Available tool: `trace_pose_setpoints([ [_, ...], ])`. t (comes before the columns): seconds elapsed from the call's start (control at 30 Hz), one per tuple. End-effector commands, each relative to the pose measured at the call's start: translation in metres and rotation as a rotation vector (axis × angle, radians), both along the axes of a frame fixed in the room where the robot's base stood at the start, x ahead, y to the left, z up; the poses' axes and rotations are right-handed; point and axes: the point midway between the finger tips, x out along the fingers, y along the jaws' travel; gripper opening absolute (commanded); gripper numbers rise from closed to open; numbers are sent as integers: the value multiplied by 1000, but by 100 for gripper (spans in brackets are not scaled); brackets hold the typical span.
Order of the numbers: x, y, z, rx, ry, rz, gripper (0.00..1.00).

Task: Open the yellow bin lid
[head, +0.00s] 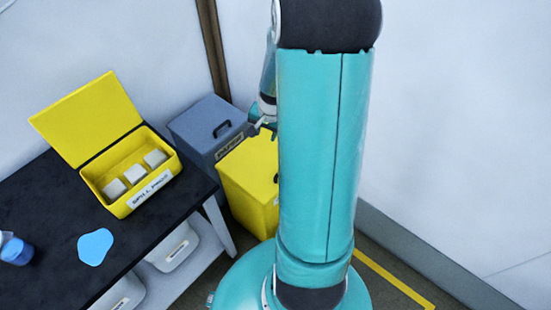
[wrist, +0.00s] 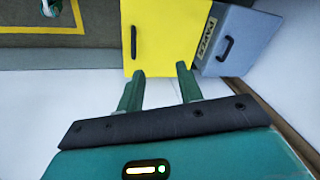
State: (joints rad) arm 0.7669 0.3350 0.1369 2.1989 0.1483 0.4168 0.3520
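The yellow bin (head: 247,190) stands on the floor beside the grey bin, partly hidden by my arm in the head view. Its lid (wrist: 168,30) looks shut and has a dark handle (wrist: 133,42) near its left edge in the wrist view. My gripper (wrist: 160,72) is open, with its two green fingers apart and nothing between them. The fingertips overlap the lower edge of the yellow lid in the wrist view; I cannot tell if they touch it. In the head view, my gripper (head: 262,124) shows partly, above the bin's far side.
A grey paper bin (head: 205,125) with a shut lid adjoins the yellow bin. A black-topped table (head: 60,215) at left holds an open yellow spill box (head: 127,210), a blue puddle (head: 95,246) and a blue bottle (head: 16,250). White walls stand behind and at right.

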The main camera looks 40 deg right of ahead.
Motion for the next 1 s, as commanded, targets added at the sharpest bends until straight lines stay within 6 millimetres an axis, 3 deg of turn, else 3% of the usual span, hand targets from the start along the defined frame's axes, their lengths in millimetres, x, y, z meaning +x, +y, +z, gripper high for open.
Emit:
trace_pose_setpoints([
  [0.03,-9,-14,-24,28,12,-64,36],
  [0.1,-17,-30,-51,58,17,-145,36],
  [0.3,-38,-58,-104,114,24,-308,36],
  [0.57,-40,-65,-127,127,23,-348,36],
  [1.0,-23,-65,-199,127,24,-346,36],
])
